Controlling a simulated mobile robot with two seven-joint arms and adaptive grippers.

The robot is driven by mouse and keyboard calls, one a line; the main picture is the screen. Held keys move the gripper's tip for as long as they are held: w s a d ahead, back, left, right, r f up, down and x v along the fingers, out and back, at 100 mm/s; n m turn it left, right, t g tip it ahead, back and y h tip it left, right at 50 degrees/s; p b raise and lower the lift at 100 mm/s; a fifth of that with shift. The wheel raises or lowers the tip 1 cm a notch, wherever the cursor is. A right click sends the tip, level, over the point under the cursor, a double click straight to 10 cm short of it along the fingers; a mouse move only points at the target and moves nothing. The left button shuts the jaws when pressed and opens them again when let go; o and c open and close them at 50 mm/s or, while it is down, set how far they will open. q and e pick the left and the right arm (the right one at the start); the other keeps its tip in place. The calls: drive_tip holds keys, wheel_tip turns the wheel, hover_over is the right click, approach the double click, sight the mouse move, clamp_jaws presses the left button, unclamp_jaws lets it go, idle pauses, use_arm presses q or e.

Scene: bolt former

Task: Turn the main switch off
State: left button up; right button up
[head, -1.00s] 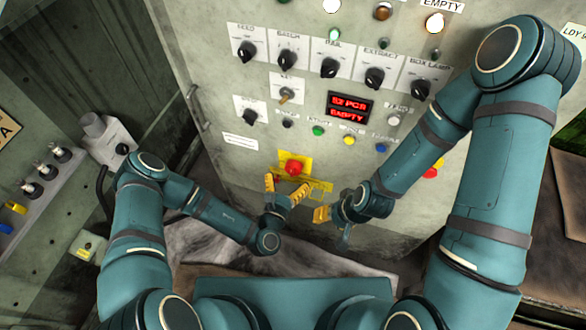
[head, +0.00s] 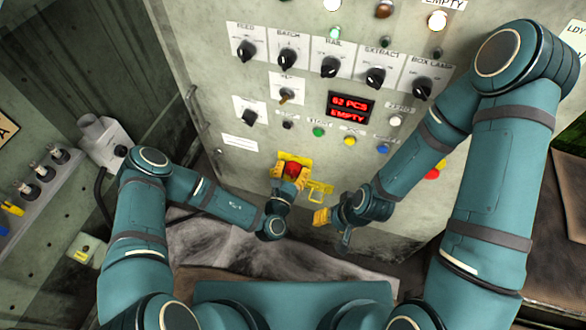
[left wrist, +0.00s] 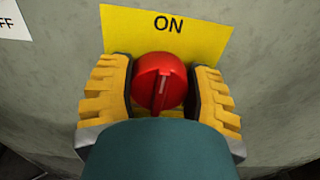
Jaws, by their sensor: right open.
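The main switch is a red round knob (head: 292,169) on a yellow plate low on the grey machine panel. In the left wrist view the knob (left wrist: 160,82) has its pale pointer mark upward, tilted slightly right, towards the word ON on the yellow plate (left wrist: 200,38). My left gripper (head: 290,174) is at the knob; in the left wrist view its fingers (left wrist: 159,90) lie close against both sides. Its own wrist hides the knob's lower part. My right gripper (head: 332,226) is open and empty, in front of the panel, lower right of the switch.
A yellow hasp-like piece (head: 320,189) sits just right of the switch. Above are several black rotary knobs (head: 331,66), coloured buttons (head: 351,141) and a red display (head: 349,107). A grey side unit (head: 52,185) stands at the left.

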use_arm(q)
drive_tip(key=n+p, duration=0.3)
drive_tip(key=shift+a+n, duration=0.15)
drive_tip(key=shift+n, duration=0.15)
drive_tip(key=shift+n+p, duration=0.6)
drive_tip(key=shift+n, duration=0.3)
drive_tip(key=shift+n+p, duration=0.4)
drive_tip(key=shift+n, duration=0.6)
drive_tip(key=n, duration=0.2)
drive_tip(key=shift+a+f+n+p, duration=0.1)
drive_tip(key=shift+n+p, duration=0.2)
drive_tip(key=shift+p, duration=0.1)
drive_tip(key=n, duration=0.2)
drive_tip(key=shift+n, duration=0.4)
drive_tip(key=n, duration=0.4)
drive_tip(key=shift+w+f+n, duration=0.1)
drive_tip(key=shift+f+n, duration=0.1)
drive_tip(key=shift+n, duration=0.5)
